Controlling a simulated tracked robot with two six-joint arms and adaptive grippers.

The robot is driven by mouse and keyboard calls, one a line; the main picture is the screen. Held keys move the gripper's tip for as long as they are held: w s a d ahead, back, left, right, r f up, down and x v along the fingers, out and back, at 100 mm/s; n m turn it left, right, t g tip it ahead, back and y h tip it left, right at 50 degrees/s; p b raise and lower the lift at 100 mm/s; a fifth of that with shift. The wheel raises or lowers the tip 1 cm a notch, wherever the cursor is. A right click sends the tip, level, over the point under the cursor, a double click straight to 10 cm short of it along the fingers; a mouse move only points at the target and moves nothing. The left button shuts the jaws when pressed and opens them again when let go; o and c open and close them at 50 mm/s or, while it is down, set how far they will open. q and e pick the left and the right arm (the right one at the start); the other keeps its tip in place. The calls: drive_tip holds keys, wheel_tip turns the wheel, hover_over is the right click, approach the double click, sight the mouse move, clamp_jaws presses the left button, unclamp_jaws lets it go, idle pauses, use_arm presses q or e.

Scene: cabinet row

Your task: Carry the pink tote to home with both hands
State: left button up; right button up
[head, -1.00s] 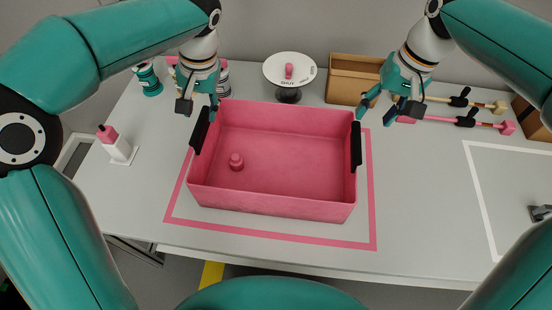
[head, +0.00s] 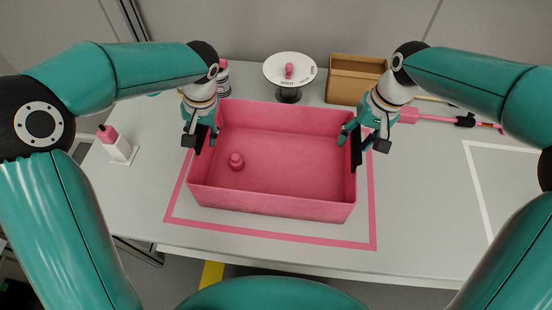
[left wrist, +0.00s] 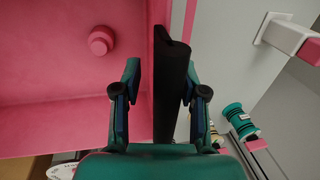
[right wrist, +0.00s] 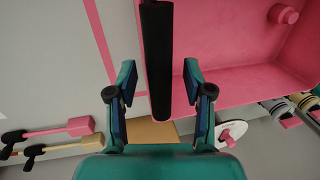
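The pink tote (head: 272,205) sits on the table within a pink outlined rectangle (head: 290,238). It holds a small pink knobbed piece (head: 236,161) and has a black handle on each side. My left gripper (head: 203,132) is at the left handle; in the left wrist view its open fingers (left wrist: 160,85) stand on either side of the black handle (left wrist: 170,90). My right gripper (head: 355,135) is at the right handle; in the right wrist view its open fingers (right wrist: 158,85) straddle the black handle (right wrist: 157,60). Gaps show between fingers and handles.
A white round stand (head: 290,70) and a cardboard box (head: 355,80) stand behind the tote. A white bottle with a pink top (head: 116,145) is at left. Pink-headed tools (head: 435,117) lie at right, near a white outlined area (head: 478,180). The table's front edge is close.

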use_arm(q)
drive_tip(key=c, duration=0.5)
use_arm(e)
drive_tip(key=c, duration=0.5)
use_arm(q)
clamp_jaws()
use_arm(e)
clamp_jaws()
use_arm(q)
drive_tip(key=shift+r, duration=0.15)
use_arm(e)
drive_tip(key=shift+a+r, duration=0.1)
drive_tip(key=shift+r, duration=0.05)
